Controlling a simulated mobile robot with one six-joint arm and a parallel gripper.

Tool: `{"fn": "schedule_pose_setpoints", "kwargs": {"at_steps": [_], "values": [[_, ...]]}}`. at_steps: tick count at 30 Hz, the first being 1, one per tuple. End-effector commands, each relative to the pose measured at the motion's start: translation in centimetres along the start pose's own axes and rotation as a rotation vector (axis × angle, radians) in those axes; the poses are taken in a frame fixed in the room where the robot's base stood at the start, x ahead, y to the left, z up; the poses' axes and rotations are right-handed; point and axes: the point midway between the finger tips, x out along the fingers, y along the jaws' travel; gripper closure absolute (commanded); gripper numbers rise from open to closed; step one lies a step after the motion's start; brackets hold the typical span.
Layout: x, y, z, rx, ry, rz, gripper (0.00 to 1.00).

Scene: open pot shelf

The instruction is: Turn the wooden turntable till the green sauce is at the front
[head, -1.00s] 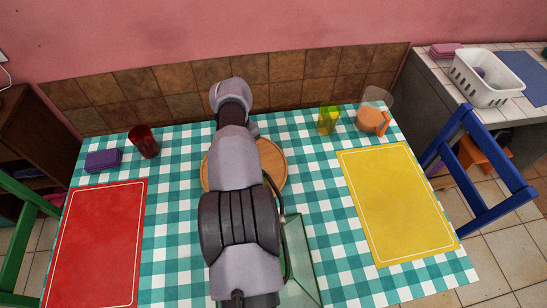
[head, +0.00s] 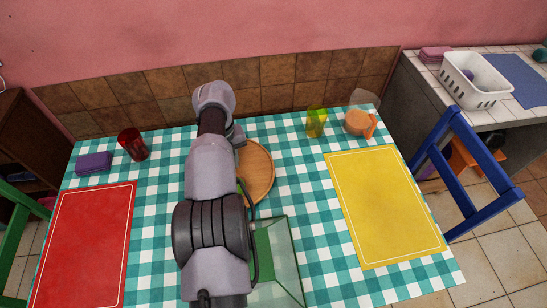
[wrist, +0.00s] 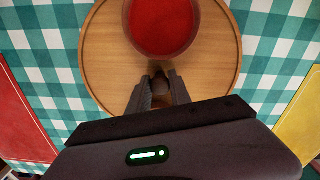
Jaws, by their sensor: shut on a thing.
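The round wooden turntable (head: 259,172) lies on the checked cloth, partly hidden by my arm in the head view; it also fills the middle of the wrist view (wrist: 105,60). A bowl of red sauce (wrist: 162,22) stands on it at the top of the wrist view, cut off by the frame edge. My gripper (wrist: 160,84) is over the turntable below this bowl, shut on a small dark brown knob (wrist: 160,88), mostly hidden by the fingers. In the head view my arm hides the gripper. I cannot make out the green sauce.
A clear green-tinted box (head: 275,255) stands in front of the turntable. A red mat (head: 82,245) lies left, a yellow mat (head: 386,205) right. A red glass (head: 133,145), purple block (head: 94,163), yellow-green glass (head: 316,122) and orange mug (head: 359,123) stand at the back.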

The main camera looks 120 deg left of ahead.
Motion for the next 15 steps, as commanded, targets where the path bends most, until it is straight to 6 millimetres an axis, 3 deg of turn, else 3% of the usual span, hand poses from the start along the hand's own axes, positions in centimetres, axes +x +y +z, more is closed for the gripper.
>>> {"fn": "schedule_pose_setpoints", "kwargs": {"at_steps": [11, 12, 15], "values": [[0.03, 0.03, 0.00, 0.000, 0.001, -0.001, 1.00], [0.03, 0.03, 0.00, 0.000, 0.001, -0.001, 0.68], [0.02, 0.04, 0.00, 0.000, 0.001, -0.001, 0.54]]}}
